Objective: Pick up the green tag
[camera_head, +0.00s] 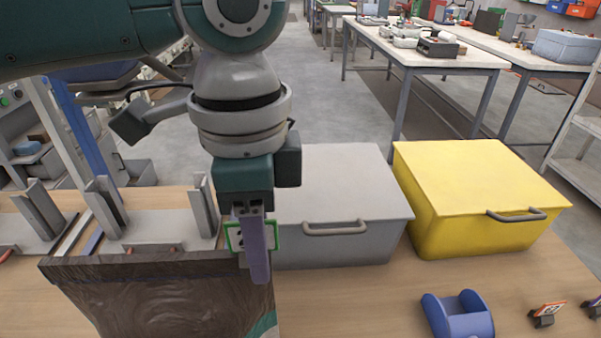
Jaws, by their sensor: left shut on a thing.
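My left gripper (253,243) points down in front of the grey box, above the wooden table. It is shut on the green tag (277,241), a small card with a green border and a dark mark on white. A finger covers the middle of the tag, so only its left and right parts show. The tag is upright, near the right end of the dark top edge of a brown bag (165,298). I cannot tell whether the tag touches the bag. My right gripper is not in view.
A lidded grey box (345,185) and a yellow box (480,185) stand behind. A blue holder (457,318) and an orange tag on a stand (546,314) are at the front right. Metal brackets (110,205) stand at left. The table (350,295) is clear before the grey box.

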